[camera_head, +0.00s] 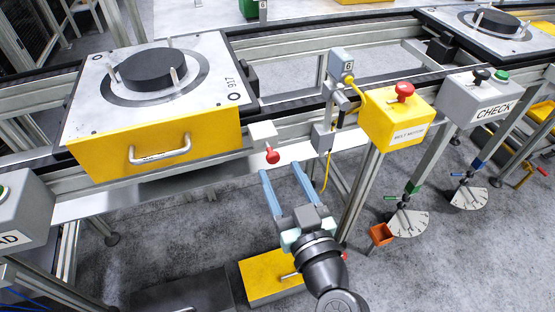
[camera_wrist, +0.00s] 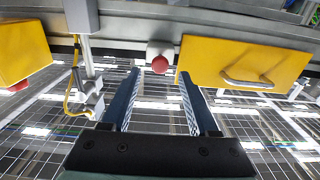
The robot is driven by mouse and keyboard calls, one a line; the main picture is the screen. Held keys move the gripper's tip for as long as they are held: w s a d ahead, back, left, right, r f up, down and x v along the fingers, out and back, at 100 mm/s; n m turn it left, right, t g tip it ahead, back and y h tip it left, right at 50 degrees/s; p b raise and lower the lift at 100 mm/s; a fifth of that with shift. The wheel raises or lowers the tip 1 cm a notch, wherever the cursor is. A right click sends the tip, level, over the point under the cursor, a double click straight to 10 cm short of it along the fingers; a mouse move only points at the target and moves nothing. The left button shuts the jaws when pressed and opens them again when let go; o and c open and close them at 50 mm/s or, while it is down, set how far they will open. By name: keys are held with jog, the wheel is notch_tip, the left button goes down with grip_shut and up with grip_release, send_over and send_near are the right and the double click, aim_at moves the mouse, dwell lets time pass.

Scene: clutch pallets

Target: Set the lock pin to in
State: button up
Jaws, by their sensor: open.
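The lock pin shows as a red knob (camera_head: 272,156) under a small white block on the front rail, just right of the yellow pallet. In the wrist view the red knob (camera_wrist: 160,65) lies ahead, between the lines of the two fingers and beyond their tips. My gripper (camera_head: 282,172) is open and empty, its two long blue fingers pointing at the rail just short of the knob. It also shows in the wrist view (camera_wrist: 159,75). I cannot tell from these frames whether the pin is in or out.
The yellow pallet (camera_head: 155,148) with a front handle and a black disc on top stands on the conveyor at left. A yellow belt motor box (camera_head: 393,125) with a red button and a grey CHECK box (camera_head: 470,105) stand at right. A yellow cable hangs beside the rail post.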

aim_at(272, 155)
jog(key=shift+x, duration=1.45)
jog(key=shift+c, duration=0.3)
grip_shut()
